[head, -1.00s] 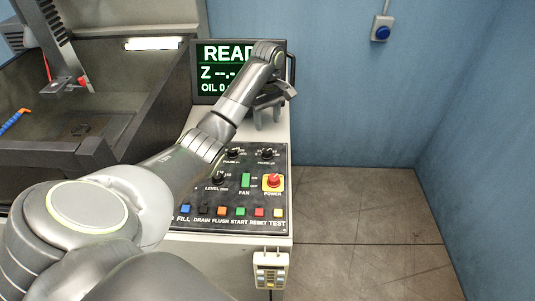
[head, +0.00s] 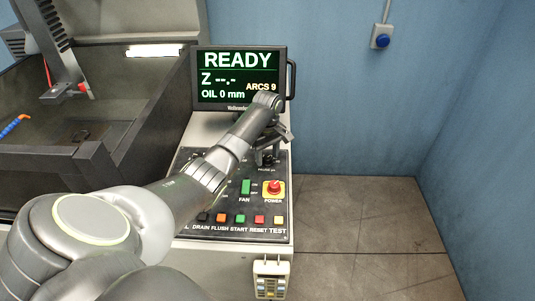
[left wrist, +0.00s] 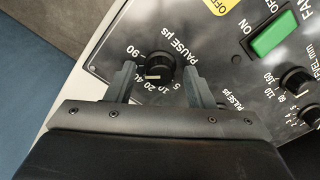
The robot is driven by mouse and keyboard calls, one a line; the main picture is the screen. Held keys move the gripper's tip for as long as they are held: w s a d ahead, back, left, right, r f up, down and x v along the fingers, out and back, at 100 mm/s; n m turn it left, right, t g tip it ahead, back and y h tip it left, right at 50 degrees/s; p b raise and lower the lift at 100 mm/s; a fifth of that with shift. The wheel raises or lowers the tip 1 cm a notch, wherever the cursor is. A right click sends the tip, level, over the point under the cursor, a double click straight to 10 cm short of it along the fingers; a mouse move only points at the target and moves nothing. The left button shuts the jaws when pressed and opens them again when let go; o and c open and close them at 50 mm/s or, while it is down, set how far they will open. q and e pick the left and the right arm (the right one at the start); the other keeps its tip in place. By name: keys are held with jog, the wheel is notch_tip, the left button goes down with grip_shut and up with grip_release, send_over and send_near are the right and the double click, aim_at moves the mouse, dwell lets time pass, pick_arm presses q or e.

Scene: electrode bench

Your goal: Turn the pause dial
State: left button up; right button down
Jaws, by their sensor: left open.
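The pause dial (left wrist: 158,66) is a round black knob with a pale pointer line, labelled "PAUSE µs" on the dark panel. In the left wrist view it shows between the two grey fingers of my left gripper (left wrist: 160,78), which is open with a gap on either side of the knob. I cannot tell whether the fingertips reach down around it. In the head view my left gripper (head: 267,156) points down at the panel's upper right and largely hides the dial; part of its label shows just below. My right gripper is out of view.
The control panel (head: 225,215) also carries a green fan switch (head: 245,187), a red power knob (head: 273,187) and a row of coloured buttons. In the left wrist view another dial (left wrist: 296,80) sits at the right. The screen (head: 239,77) reads READY.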

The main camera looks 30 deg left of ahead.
pick_arm(q)
jog(key=c, duration=1)
jog(key=shift+r+m+p, duration=0.2)
jog(key=shift+m+p, duration=0.9)
jog(key=shift+p, duration=0.2)
jog(key=shift+m+p, duration=0.7)
jog(key=shift+m, duration=0.3)
jog(key=shift+f+m+p, duration=0.15)
jog(key=shift+m+p, duration=0.3)
jog(key=shift+m, duration=0.45)
jog(key=o, duration=1)
